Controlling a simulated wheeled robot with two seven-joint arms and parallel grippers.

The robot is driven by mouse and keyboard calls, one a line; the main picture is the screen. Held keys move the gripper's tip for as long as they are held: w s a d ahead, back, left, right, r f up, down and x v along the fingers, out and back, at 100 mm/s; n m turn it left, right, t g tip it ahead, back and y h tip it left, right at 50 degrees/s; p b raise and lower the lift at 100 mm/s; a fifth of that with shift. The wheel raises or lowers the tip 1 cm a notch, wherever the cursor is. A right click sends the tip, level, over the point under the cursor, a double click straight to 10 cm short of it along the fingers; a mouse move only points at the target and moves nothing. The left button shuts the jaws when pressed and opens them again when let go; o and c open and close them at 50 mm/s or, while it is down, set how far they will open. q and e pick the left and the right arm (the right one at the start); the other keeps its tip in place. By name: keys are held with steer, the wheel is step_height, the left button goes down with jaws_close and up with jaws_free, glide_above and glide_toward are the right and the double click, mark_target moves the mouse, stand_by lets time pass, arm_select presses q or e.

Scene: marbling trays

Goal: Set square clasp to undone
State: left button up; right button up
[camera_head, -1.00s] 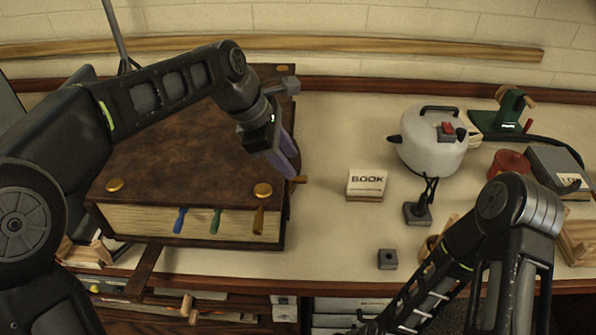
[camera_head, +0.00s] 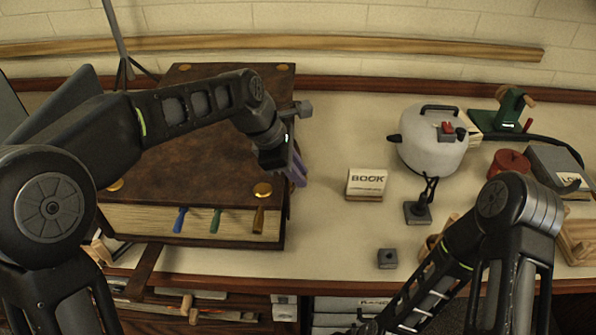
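A large brown book (camera_head: 200,130) with brass corner studs lies flat and closed on the table at left. My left arm reaches across it from the left. My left gripper (camera_head: 299,172), with purple fingers, points down beside the book's right edge. The fingers show nearly edge-on, so I cannot tell whether they are open or touching anything. I cannot make out a square clasp; the stretch of right edge behind the gripper is hidden. My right arm bends in from the lower right, and its gripper is outside the view.
A BOOK sign (camera_head: 367,184), a white pot (camera_head: 432,140), a small dark stand (camera_head: 418,211) and a grey block (camera_head: 387,259) stand right of the book. A red container (camera_head: 509,163) is farther right. Table between book and sign is clear.

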arm_select(q)
jaws_close()
steer(key=shift+d, duration=0.1)
arm_select(e)
steer(key=shift+r, duration=0.15)
stand_by(0.8)
